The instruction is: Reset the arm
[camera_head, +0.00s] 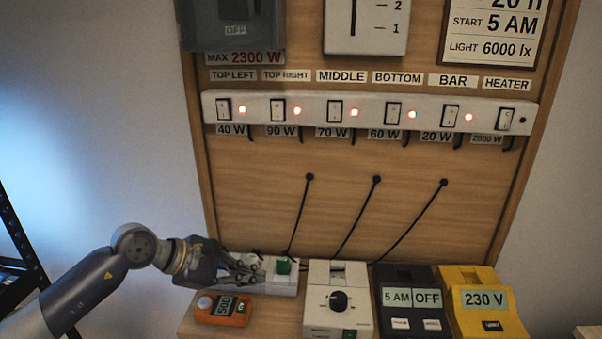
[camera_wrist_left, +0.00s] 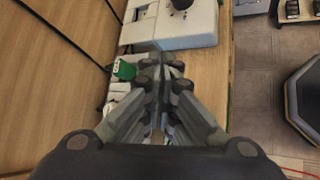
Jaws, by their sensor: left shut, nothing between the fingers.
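My left arm comes in from the left in the head view. Its gripper (camera_head: 250,272) is at the left end of the shelf, in front of a white power strip with a green switch (camera_head: 283,267). In the left wrist view the gripper (camera_wrist_left: 160,75) has its fingers together with nothing between them. The green switch (camera_wrist_left: 124,69) lies just left of the fingertips there; I cannot tell whether they touch the strip. My right gripper is not in view.
An orange meter (camera_head: 222,310) lies below the gripper. A white dial box (camera_head: 337,300), a black timer (camera_head: 411,300) and a yellow 230 V box (camera_head: 485,302) stand to the right. A wooden panel (camera_head: 260,200) with a switch bar (camera_head: 370,114) rises behind.

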